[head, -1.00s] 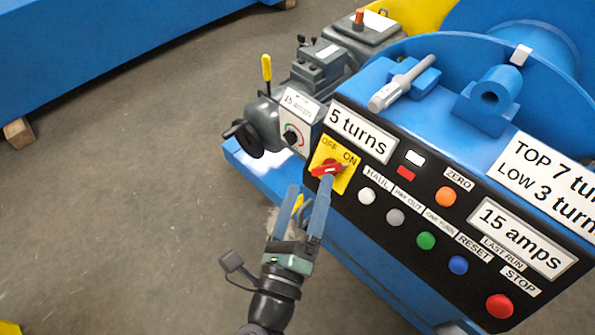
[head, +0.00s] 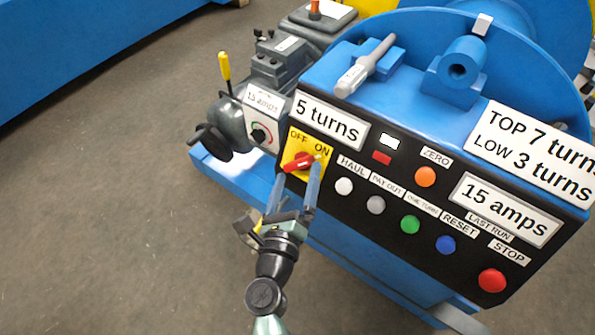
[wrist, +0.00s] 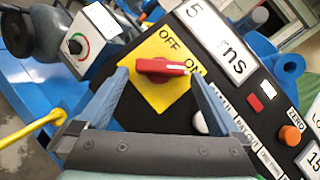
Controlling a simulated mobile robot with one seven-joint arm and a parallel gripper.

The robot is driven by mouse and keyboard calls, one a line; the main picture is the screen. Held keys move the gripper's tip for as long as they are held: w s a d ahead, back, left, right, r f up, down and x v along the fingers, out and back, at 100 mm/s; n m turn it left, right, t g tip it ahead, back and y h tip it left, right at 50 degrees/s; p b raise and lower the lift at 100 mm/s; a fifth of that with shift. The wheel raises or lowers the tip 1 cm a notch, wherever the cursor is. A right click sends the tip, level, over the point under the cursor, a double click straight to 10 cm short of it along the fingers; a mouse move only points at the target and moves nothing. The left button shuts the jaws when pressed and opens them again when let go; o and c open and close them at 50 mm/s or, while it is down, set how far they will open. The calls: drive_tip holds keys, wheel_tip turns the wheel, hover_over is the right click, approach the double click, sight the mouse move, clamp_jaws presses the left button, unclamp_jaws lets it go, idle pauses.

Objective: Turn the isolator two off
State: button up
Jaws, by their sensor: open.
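The isolator is a red rotary knob (head: 301,162) on a yellow plate (head: 325,148) marked OFF and ON, at the left end of the black panel. Its white-tipped end points towards ON. The knob also shows in the wrist view (wrist: 165,68), with its handle lying about level and pointing right, towards ON. My gripper (head: 297,173) is open and empty, just in front of the plate's lower part. In the wrist view its two fingertips (wrist: 159,74) frame the knob left and right. I cannot tell whether either finger touches it. No "two" label is visible.
Haul (head: 344,186), pay out (head: 375,204) and one turn (head: 409,224) buttons sit right of the isolator, with a red stop button (head: 491,280) farther along. A grey dial box (head: 262,118) and a yellow-handled lever (head: 225,68) stand left. The floor at left is clear.

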drive_tip(key=shift+x, duration=0.85)
drive_tip(key=c, duration=1.2)
